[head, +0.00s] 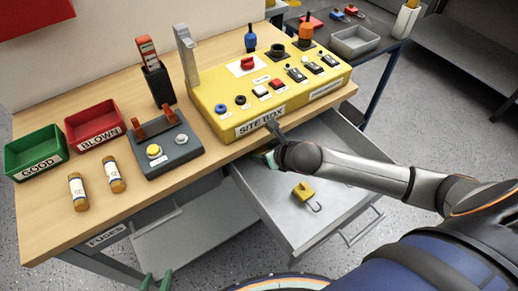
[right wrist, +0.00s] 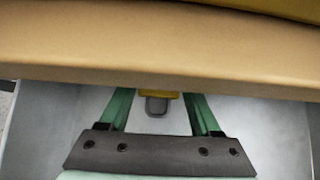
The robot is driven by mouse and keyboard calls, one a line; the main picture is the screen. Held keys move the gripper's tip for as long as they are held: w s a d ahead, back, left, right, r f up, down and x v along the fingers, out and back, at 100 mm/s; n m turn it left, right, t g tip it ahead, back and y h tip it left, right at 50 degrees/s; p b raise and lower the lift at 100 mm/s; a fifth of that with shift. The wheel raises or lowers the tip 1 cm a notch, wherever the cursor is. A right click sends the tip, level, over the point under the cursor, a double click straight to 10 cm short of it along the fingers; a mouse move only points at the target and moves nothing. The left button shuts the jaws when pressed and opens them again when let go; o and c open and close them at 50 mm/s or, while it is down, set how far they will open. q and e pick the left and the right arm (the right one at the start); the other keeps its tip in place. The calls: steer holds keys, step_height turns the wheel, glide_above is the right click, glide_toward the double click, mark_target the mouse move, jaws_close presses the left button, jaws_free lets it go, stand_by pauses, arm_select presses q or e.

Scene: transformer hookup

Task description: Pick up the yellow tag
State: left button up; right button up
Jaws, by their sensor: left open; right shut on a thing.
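My right gripper (right wrist: 157,112) is low in the open drawer, just in front of the table edge. Its green fingers are shut on a small yellow piece with a grey end, which I take for the yellow tag (right wrist: 156,96). Most of it is hidden behind the table edge in the right wrist view and by my arm in the head view. A separate yellow piece with an open grey hook, like a padlock (head: 303,192), lies on the drawer floor. My left gripper (head: 156,281) is open and empty at the bottom edge of the head view.
The open drawer (head: 330,235) juts out below the table. Above it stands the yellow SITE BOX (head: 212,91). A grey two-button block (head: 178,154), two fuses (head: 77,191), a green bin (head: 20,160) and a red bin (head: 80,134) stand left.

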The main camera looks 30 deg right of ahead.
steer(key=c, duration=0.4)
steer(key=shift+s+d+r, duration=0.1)
steer(key=shift+s+r, duration=0.3)
steer(key=shift+r, duration=0.05)
steer(key=s+d+r+p, duration=0.1)
steer(key=s+r+p, duration=0.1)
steer(key=s+r, duration=0.5)
steer(key=s, duration=0.6)
steer(key=shift+d, duration=0.35)
